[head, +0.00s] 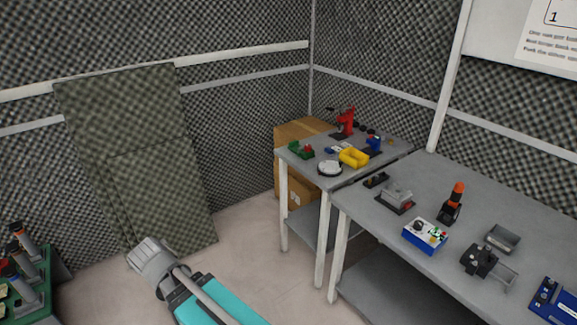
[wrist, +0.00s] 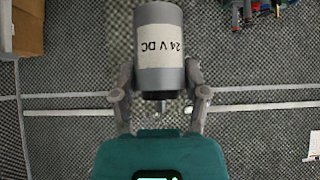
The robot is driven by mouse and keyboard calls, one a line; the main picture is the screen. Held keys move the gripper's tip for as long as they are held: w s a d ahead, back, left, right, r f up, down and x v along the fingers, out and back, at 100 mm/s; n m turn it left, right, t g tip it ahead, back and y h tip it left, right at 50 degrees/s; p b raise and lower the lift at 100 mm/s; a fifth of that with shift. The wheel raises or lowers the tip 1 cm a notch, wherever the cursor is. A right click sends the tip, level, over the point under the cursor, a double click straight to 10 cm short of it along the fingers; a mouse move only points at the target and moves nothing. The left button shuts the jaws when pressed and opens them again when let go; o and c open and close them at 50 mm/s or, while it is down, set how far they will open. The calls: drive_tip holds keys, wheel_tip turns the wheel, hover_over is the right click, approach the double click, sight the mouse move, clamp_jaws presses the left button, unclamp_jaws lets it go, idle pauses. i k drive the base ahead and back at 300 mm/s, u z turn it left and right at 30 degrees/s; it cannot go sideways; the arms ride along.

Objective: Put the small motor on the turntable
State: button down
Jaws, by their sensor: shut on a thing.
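My gripper (wrist: 160,88) is shut on the small motor (wrist: 160,40), a grey cylinder with a white "24 V DC" label that appears upside down in the wrist view. Its black end and thin shaft point towards my palm, with a finger on each side. In the head view my teal and grey arm end is low and left of centre, over the floor and well away from the tables. The turntable (head: 330,168), a round white disc on a dark base, stands at the near left part of the far table. Its top looks bare.
The nearer table (head: 375,225) holds several devices, including a blue box (head: 425,237). A green rack (head: 30,285) stands lower left. Open floor lies between.

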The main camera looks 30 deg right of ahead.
sight(331, 166)
drive_tip(key=z, duration=1.65)
drive_tip(key=i, duration=1)
drive_tip(key=z, duration=0.05)
